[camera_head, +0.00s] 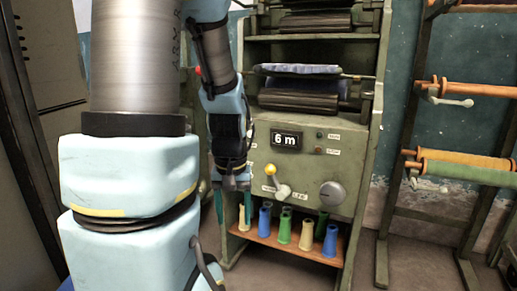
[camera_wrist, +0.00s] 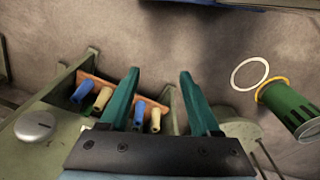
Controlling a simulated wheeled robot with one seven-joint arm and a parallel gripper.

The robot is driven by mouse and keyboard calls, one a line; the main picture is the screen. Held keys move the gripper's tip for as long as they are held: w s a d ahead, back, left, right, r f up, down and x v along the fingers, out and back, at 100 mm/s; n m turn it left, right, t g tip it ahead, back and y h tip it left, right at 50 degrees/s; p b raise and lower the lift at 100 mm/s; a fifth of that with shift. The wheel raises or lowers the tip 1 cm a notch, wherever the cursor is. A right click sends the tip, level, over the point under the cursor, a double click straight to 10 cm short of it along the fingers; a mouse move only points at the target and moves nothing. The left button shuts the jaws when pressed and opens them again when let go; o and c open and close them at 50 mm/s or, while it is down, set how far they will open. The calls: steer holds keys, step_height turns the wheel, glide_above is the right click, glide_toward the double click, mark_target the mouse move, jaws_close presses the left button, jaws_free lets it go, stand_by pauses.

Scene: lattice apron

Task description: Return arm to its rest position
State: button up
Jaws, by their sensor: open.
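My gripper (camera_head: 233,208) hangs pointing down in front of the left side of the green machine (camera_head: 349,150), beside the left end of its low shelf. Its two teal fingers are spread apart. The wrist view shows the same open fingers (camera_wrist: 160,85) with nothing clasped between them. My pale blue arm reaches forward and down from the upper left and hides part of the machine's left side.
A wooden shelf (camera_head: 291,243) on the machine holds several blue, green and cream bobbins close to my gripper. A yellow-knobbed lever (camera_head: 271,170) and a grey dial (camera_head: 332,194) stick out above. A rack with rollers (camera_head: 467,165) stands right. A green cylinder (camera_wrist: 290,108) shows in the wrist view.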

step_height(320, 180, up, 28)
steer(key=s+a+m+t+p, duration=0.1)
steer(key=p, duration=2.6)
steer(key=shift+s+f, duration=0.1)
